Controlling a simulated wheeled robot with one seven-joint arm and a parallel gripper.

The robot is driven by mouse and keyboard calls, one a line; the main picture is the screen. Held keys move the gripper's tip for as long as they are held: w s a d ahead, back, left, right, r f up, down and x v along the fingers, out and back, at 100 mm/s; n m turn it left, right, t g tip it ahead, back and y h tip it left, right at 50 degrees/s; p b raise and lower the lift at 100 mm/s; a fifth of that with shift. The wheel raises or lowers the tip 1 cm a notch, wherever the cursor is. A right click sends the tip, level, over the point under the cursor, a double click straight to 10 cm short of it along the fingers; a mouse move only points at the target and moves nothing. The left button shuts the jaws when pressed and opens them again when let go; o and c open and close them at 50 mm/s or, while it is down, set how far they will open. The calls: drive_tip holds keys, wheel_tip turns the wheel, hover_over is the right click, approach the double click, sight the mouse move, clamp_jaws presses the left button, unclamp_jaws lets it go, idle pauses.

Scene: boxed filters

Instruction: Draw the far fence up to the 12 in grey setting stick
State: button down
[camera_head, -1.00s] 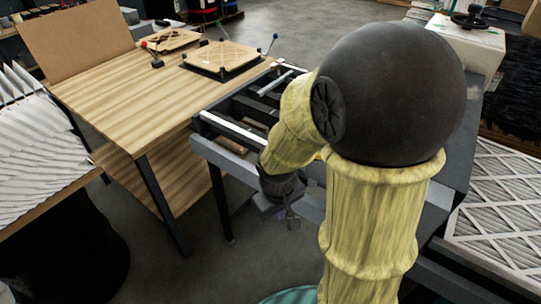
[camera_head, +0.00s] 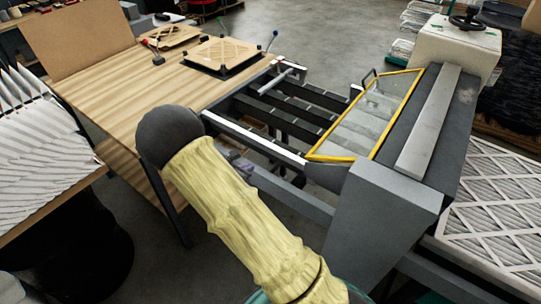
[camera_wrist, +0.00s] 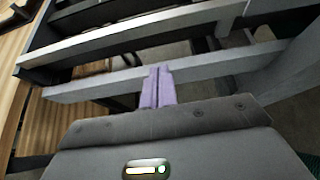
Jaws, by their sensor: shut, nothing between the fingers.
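A short grey stick (camera_head: 276,83), which looks like the setting stick, lies at the left end of the dark-railed frame, near its far side. No size mark is readable on it. A pale-topped rail (camera_head: 318,88) on the frame's far side looks like the far fence; I cannot be sure. A white-topped near rail (camera_head: 262,139) runs along the front. My gripper (camera_head: 240,163) is beside the frame's front, partly hidden by my arm. In the wrist view its purple fingers (camera_wrist: 158,88) are shut and empty, in front of a grey bar (camera_wrist: 100,86).
A yellow-edged clear guard (camera_head: 370,115) and grey machine housing (camera_head: 385,205) stand right of the rails. Pleated filters (camera_head: 500,205) lie at far right. Floor shows between the rails.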

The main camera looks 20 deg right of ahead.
drive_tip(key=shift+d, duration=0.1)
drive_tip(key=p, duration=0.4)
approach(276, 155)
wheel_tip(276, 155, down, 3)
drive_tip(key=d, duration=0.1)
drive_tip(key=w+d+p, duration=0.2)
drive_tip(key=d, duration=0.1)
drive_tip(key=shift+w, duration=0.4)
drive_tip(key=shift+w+d+f, duration=0.15)
drive_tip(key=shift+w+d, duration=0.1)
drive_tip(key=shift+w, duration=0.05)
drive_tip(key=shift+d, duration=0.1)
